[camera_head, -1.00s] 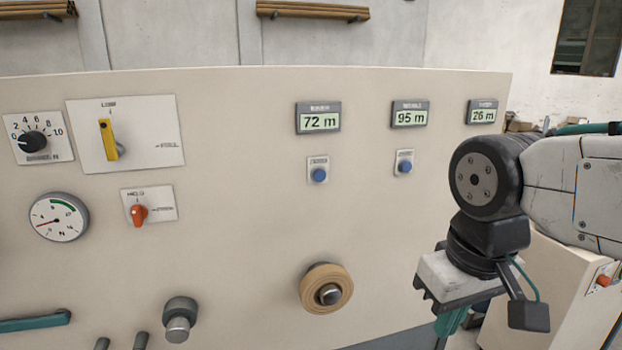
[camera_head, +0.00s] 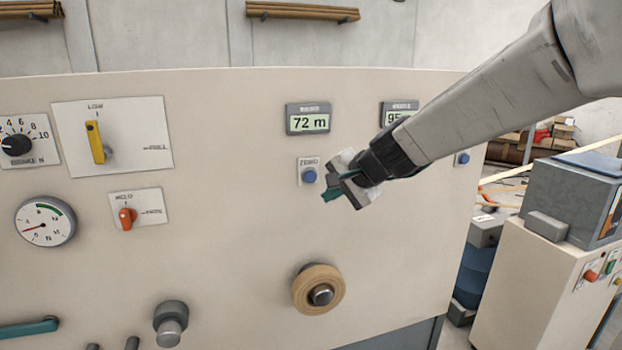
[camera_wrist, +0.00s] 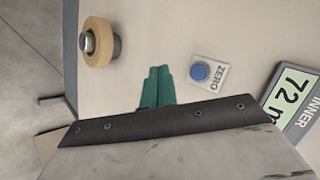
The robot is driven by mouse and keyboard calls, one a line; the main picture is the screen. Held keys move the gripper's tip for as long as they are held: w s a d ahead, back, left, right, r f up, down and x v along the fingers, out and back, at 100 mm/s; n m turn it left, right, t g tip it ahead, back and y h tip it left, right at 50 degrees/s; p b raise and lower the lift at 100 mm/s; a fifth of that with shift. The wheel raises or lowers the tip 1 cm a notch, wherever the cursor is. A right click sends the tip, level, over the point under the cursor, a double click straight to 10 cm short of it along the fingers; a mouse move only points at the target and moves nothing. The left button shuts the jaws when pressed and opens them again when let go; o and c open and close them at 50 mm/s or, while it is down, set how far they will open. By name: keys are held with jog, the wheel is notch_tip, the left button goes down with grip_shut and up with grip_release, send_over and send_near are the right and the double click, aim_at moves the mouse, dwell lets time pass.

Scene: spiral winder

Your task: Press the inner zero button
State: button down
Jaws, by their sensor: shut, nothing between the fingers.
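The blue zero button (camera_head: 309,176) sits on a small white plate marked ZERO, under the display (camera_head: 308,119) reading 72 m. In the wrist view the button (camera_wrist: 200,72) shows right of the fingers, and the display (camera_wrist: 292,100) beside it is marked INNER. My gripper (camera_head: 328,196) is in front of the panel, just right of and slightly below the button in the head view. Its teal fingers (camera_wrist: 158,85) are shut and empty. They look apart from the button; the exact gap to the panel cannot be told.
A tan roll on a spindle (camera_head: 319,290) sticks out of the panel below. A second display (camera_head: 397,110) is partly hidden by my arm. A yellow lever (camera_head: 96,142) and an orange knob (camera_head: 127,217) are at left. The panel between button and roll is clear.

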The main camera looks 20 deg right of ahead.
send_near(309, 183)
jog(key=shift+s+f+x, duration=0.1)
jog(key=shift+s+x, duration=0.05)
jog(key=shift+x, duration=0.7)
jog(key=shift+s+f+x, duration=0.1)
jog(key=shift+f+x, duration=0.05)
jog(key=shift+x, duration=0.7)
jog(key=shift+s+f+x, duration=0.1)
jog(key=shift+s+x, duration=0.05)
jog(key=shift+x, duration=0.7)
jog(key=shift+w+a, duration=0.1)
jog(key=shift+a, duration=0.05)
jog(key=shift+w, duration=0.3)
jog(key=shift+w, duration=0.4)
dwell(0.8)
jog(key=shift+s, duration=0.85)
jog(key=shift+s, duration=2.5)
